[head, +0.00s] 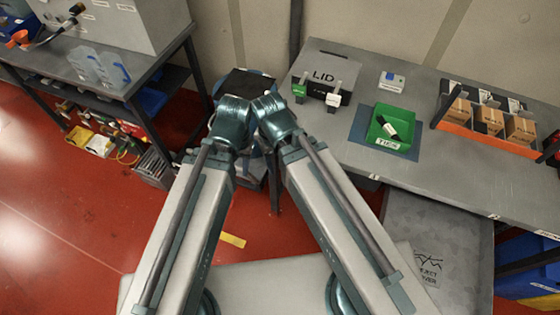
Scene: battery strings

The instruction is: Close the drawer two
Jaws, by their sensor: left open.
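A grey pull-out panel (435,240) with a zigzag sign and partly hidden lettering stands out from the front of the right bench. It lies between the edge labels 1 (374,177) and 2 (494,216). I cannot tell for sure that it is drawer two, and my right arm (345,220) covers part of it. My left arm (185,225) reaches forward over the floor, well left of the panel. My left gripper (250,176) is open and mostly hidden under the arm links, apart from any drawer. My right gripper cannot be made out.
The right bench (400,160) holds a LID box (320,72), a green tray (391,125) on a blue mat, and an orange rack (470,135) with brown boxes. Blue bins (528,270) stand below it. A dark bench (50,60) stands left. The red floor (75,215) is open.

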